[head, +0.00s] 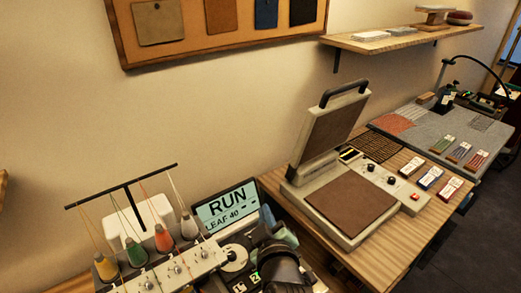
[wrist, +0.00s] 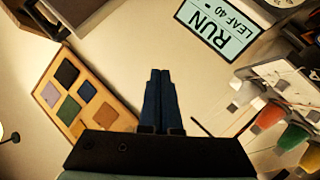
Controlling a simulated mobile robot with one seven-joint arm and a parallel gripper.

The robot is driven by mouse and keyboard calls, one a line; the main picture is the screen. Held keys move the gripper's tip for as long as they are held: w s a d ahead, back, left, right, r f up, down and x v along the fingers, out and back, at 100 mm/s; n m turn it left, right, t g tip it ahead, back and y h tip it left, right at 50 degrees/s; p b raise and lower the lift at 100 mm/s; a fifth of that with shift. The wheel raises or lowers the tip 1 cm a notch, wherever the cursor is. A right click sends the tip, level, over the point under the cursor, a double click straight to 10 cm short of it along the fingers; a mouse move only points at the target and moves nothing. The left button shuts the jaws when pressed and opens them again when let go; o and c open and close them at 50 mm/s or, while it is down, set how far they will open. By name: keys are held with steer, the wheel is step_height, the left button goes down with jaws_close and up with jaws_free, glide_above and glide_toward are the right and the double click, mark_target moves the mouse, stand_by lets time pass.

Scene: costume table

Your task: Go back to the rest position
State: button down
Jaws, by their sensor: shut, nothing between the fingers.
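My gripper (wrist: 160,76) shows in the wrist view with its two dark fingers together, shut and empty. The fingers point toward a plain pale wall, and nothing touches the fingertips. The wrist view is tilted, with the RUN display (wrist: 222,30) at its upper right and a wood-framed swatch board (wrist: 72,96) at its left. In the head view I cannot make out the fingertips; dark parts at the bottom centre hide some of the machine there.
The embroidery machine with thread cones (head: 165,238) stands at the lower left, beside the display (head: 226,207). Right of it, an open heat press (head: 350,203) stands on a wooden table (head: 429,208). A shelf (head: 400,42) juts from the wall above. Floor shows at far right.

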step_height(320, 180, up, 27)
steer(key=s+m+t+b, duration=0.2)
steer(key=s+m+t, duration=0.15)
steer(key=t, duration=0.35)
steer(key=s+a+r+m+t+h, duration=0.1)
steer(key=s+r+m+t, duration=0.4)
steer(key=s+r, duration=0.9)
step_height(320, 180, up, 4)
steer(key=shift+s+r+m+t+h+b, duration=0.1)
steer(key=shift+s+m+t+h+b, duration=0.05)
steer(key=shift+m+t+h+b, duration=0.3)
